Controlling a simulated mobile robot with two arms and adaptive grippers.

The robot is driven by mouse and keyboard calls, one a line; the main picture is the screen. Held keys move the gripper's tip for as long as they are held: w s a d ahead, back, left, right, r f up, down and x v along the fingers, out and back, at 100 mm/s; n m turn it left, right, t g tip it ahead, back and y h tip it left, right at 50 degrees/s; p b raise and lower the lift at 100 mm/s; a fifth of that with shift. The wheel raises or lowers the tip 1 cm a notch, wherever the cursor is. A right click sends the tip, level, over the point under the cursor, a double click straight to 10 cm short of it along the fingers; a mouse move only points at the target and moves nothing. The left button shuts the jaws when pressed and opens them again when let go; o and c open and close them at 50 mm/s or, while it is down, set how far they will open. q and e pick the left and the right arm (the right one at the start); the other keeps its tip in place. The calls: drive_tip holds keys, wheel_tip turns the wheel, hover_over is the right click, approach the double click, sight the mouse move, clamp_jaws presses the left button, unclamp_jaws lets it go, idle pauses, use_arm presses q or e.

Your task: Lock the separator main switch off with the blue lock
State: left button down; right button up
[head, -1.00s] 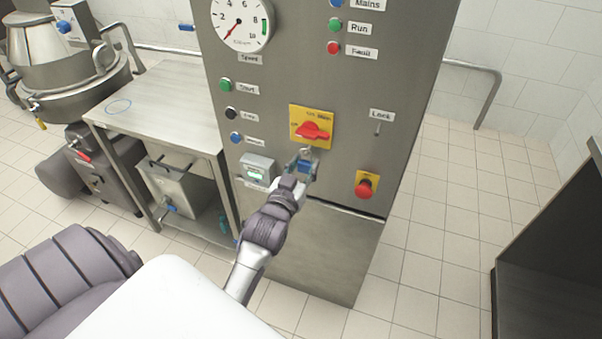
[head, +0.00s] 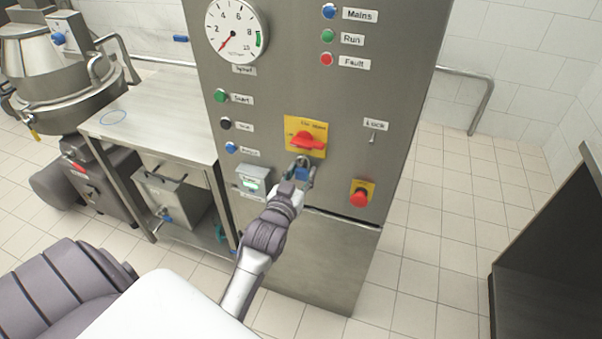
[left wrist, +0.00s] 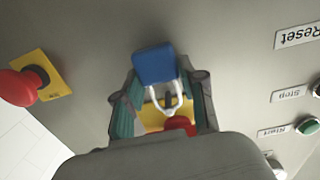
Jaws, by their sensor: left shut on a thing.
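The main switch, a red handle (head: 308,140) on a yellow plate (head: 318,125), is on the grey cabinet front. The handle lies roughly sideways. The blue lock (head: 302,173) is held just below the plate in my left gripper (head: 298,176), which is shut on it. In the left wrist view the blue lock (left wrist: 155,65) shows between the fingers, with its silver shackle toward the red handle (left wrist: 180,124) and yellow plate. I cannot tell whether the shackle goes through the switch. My right gripper is not in view.
A red emergency button (head: 360,196) on yellow is to the lower right of the switch. A hook labelled Lock (head: 372,138) is empty. Buttons (head: 221,96) and a small display box (head: 252,178) are on the left. A steel table (head: 150,110) stands left of the cabinet.

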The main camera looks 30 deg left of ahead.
use_arm(q)
drive_tip(key=c, duration=0.6)
unclamp_jaws()
drive_tip(key=f+v, duration=0.1)
drive_tip(key=v, duration=1.1)
drive_tip(key=s+d+f+m+g+h, duration=0.1)
drive_tip(key=s+d+f+g, duration=0.2)
drive_tip(key=f, duration=0.9)
drive_tip(key=s+d+f+m+g+h, duration=0.1)
drive_tip(key=s+d+f+g+h, duration=0.15)
drive_tip(key=f, duration=0.85)
drive_tip(key=s+d+f+m+g+h, duration=0.1)
drive_tip(key=s+d+f+g, duration=0.25)
drive_tip(key=f, duration=0.85)
drive_tip(key=s+f+g, duration=0.2)
drive_tip(key=s+f, duration=0.3)
drive_tip(key=s, duration=0.3)
drive_tip(key=s+a+f+m+g, duration=0.1)
drive_tip(key=s+f+g, duration=0.1)
drive_tip(key=s+f, duration=0.4)
drive_tip(key=s+a+f+m+g, duration=0.1)
drive_tip(key=s+f+g, duration=0.2)
drive_tip(key=s+f, duration=0.3)
drive_tip(key=shift+s+a+y, duration=0.2)
drive_tip(key=shift+s+y, duration=0.05)
drive_tip(key=shift+s, duration=2.5)
